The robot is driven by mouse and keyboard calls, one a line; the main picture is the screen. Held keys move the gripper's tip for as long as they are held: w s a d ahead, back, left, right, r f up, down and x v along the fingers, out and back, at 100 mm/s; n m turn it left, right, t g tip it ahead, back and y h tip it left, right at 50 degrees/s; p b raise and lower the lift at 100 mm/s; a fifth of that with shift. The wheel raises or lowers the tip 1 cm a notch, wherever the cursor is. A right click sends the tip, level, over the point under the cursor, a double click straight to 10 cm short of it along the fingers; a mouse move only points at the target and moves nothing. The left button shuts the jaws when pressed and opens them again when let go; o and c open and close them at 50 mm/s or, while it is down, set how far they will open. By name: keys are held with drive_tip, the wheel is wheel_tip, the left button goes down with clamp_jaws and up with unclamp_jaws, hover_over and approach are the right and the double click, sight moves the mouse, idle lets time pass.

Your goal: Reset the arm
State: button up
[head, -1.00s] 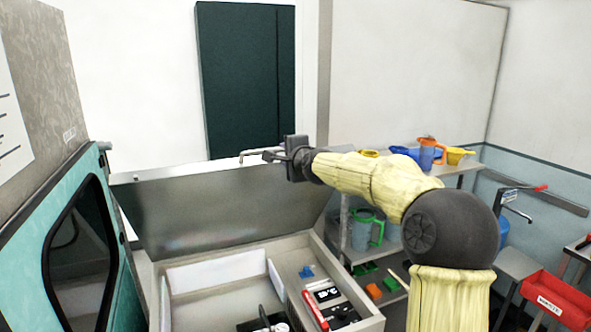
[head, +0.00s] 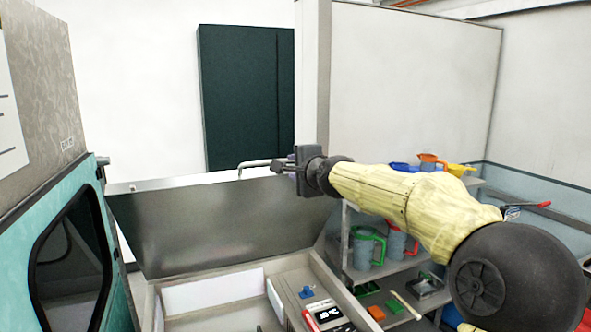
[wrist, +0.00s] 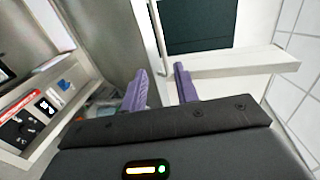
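My gripper (head: 288,168) is at the end of my yellow-sleeved arm, in front of the raised metal lid near its top edge in the head view. In the wrist view my gripper (wrist: 160,88) shows two purple fingers standing apart with nothing between them. It is open and empty. The lid (head: 215,225) of the bin stands up, with a bar handle (head: 262,163) along its top edge. I cannot tell from these views whether the fingers touch the lid or handle.
The open bin (head: 225,290) below holds a blue piece (head: 306,292) and a small display device (head: 328,315). A teal machine with a dark window (head: 75,255) stands left. A shelf (head: 385,265) with jugs and colored containers is at right. A dark panel (head: 245,95) is on the back wall.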

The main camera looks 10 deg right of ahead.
drive_tip(key=s+a+f+n+g, duration=0.2)
drive_tip(key=s+f+n, duration=0.1)
drive_tip(key=f, duration=0.4)
drive_tip(key=s+a+f+n+g+h, duration=0.1)
drive_tip(key=s+f+n+g, duration=0.15)
drive_tip(key=f, duration=0.45)
drive_tip(key=s+a+f+n+g, duration=0.2)
drive_tip(key=s+f+n, duration=0.15)
drive_tip(key=f, duration=0.35)
drive_tip(key=s+d+f+n+g, duration=0.2)
drive_tip(key=s+f, duration=0.6)
drive_tip(key=s, duration=0.4)
drive_tip(key=s+d+f+n+g+h, duration=0.1)
drive_tip(key=s+f+n+g, duration=0.3)
drive_tip(key=s+f, duration=0.4)
drive_tip(key=s+d+n, duration=0.1)
drive_tip(key=s, duration=0.3)
drive_tip(key=shift+s+f+g+h, duration=0.15)
drive_tip(key=shift+s+g+h, duration=0.1)
drive_tip(key=shift+g+h, duration=0.1)
